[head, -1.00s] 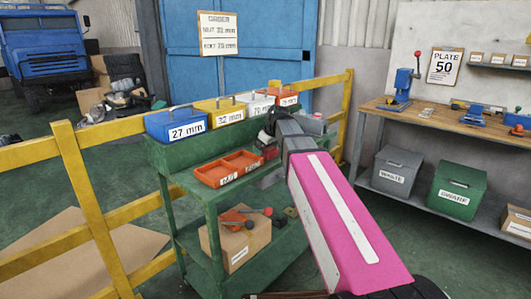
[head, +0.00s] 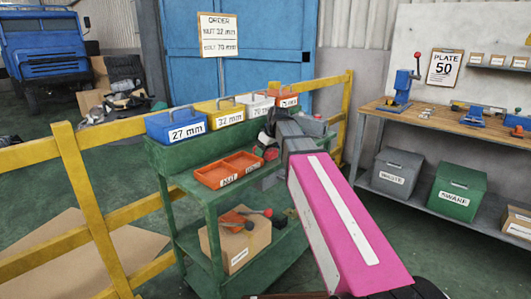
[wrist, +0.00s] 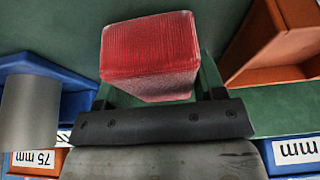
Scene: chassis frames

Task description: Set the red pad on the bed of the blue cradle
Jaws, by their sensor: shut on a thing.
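The red pad (wrist: 150,50) is a ribbed block in the middle of the wrist view, held between the two fingers of my gripper (wrist: 155,88). The pad also shows in the head view (head: 268,153), beside my dark gripper (head: 270,136) above the right part of the green cart. A blue part (wrist: 40,64) at the left of the wrist view looks like the blue cradle, partly covered by a grey cylinder (wrist: 30,112). The pad is apart from it in that picture. The cradle's bed is not clearly seen, and my arm hides that area in the head view.
The green cart (head: 178,160) carries an orange divided tray (head: 212,178) left of my gripper. Blue (head: 165,125), yellow (head: 212,110), white and orange labelled bins stand along its back. A grey block (head: 312,125) lies at its right. A yellow rail (head: 75,165) runs behind.

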